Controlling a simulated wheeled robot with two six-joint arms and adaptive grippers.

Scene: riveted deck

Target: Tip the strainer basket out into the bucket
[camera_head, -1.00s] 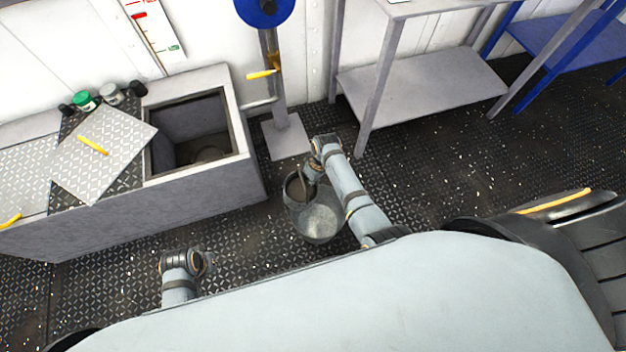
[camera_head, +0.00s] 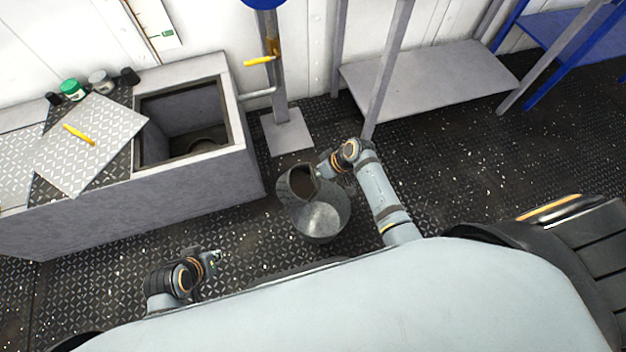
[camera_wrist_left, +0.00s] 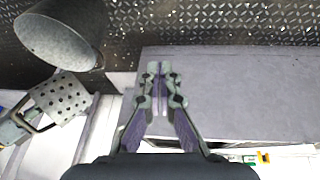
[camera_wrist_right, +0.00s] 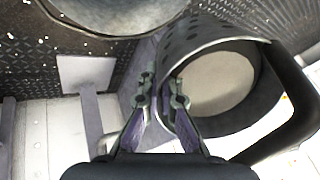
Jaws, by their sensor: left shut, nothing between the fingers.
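The grey strainer basket (camera_head: 285,188) is held up at the bucket's upper-left rim in the head view, tilted, with its dark inside showing. Its perforated wall shows in the left wrist view (camera_wrist_left: 62,98) and the right wrist view (camera_wrist_right: 205,38). My right gripper (camera_head: 320,172) is shut on the basket's wall, one finger each side in the right wrist view (camera_wrist_right: 161,95). A pale round surface shows inside; I cannot tell whether it is the bottom or contents. The metal bucket (camera_head: 322,220) stands on the deck, partly covered by the basket. My left gripper (camera_head: 216,260) is shut and empty, left of the bucket.
A grey box with an open square well (camera_head: 238,125) stands at left, its patterned lid (camera_head: 90,150) laid aside with a yellow handle. Small jars (camera_head: 71,90) stand behind it. A post with a base plate (camera_head: 287,135) and a grey shelf (camera_head: 430,80) are behind the bucket.

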